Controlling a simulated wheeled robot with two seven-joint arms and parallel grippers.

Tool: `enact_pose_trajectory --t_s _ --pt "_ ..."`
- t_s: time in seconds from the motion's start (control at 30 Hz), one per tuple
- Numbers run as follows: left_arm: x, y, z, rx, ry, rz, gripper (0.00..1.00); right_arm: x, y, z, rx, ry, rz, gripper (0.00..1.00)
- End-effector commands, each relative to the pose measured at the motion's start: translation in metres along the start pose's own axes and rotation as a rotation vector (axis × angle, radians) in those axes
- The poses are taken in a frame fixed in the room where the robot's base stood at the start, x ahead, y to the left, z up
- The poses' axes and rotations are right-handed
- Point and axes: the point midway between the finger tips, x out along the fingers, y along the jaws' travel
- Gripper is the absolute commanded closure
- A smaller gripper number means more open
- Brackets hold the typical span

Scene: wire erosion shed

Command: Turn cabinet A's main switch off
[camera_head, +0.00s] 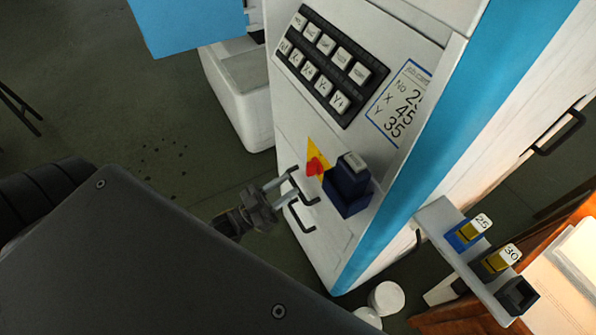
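A red rotary switch knob (316,166) sits on a yellow plate (316,151) on the front of a white cabinet (300,135) with a blue edge. No letter A is readable on the cabinet. My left gripper (296,182) is just left of and below the knob, with its two fingers apart and pointing toward the panel. It looks empty; I cannot tell whether a fingertip touches the panel. The knob's exact pointing is too small to read. My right gripper is not in view.
A dark blue box (347,192) with a pale top juts out right beside the switch. Black handles (301,217) are below. A keypad (331,64) and a number card (400,104) are above. A shelf (452,225) holds small labelled blocks at the right.

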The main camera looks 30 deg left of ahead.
Motion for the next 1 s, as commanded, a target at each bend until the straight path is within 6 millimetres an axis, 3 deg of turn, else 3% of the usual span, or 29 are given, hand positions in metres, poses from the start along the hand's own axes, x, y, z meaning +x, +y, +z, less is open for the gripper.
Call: enact_pose_trajectory --t_s 0.1,0.3,1.0 --pt "-0.024 0.0 0.003 0.0 -0.003 0.0 0.66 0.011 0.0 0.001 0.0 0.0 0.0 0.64" --pt "-0.046 0.0 0.002 0.0 -0.002 0.0 0.66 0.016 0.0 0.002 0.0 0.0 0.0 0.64" --pt "-0.05 0.0 0.002 0.005 -0.009 -0.001 0.66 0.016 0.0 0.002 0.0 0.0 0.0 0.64"
